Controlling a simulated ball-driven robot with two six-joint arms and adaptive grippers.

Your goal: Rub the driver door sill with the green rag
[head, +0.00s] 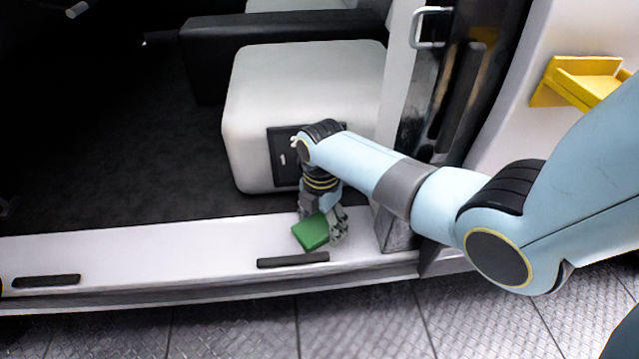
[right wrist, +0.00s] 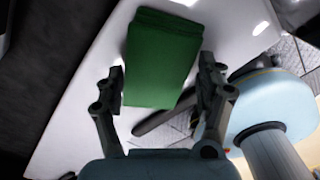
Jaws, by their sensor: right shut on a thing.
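The green rag (head: 311,232) is a small folded block at the right end of the white door sill (head: 170,252). My right gripper (head: 322,222) points down at the sill and is shut on the rag. In the right wrist view the rag (right wrist: 162,58) sits between the two fingers of the gripper (right wrist: 160,85), with the white sill (right wrist: 85,110) behind it. The rag appears to be at the sill surface, but I cannot tell whether it touches. My left gripper is not in view.
Two dark strips lie on the sill, one near the rag (head: 293,260) and one at the far left (head: 46,281). A white seat base (head: 300,90) stands just behind. A door pillar (head: 400,130) and a yellow bracket (head: 580,80) are on the right. The sill's middle is clear.

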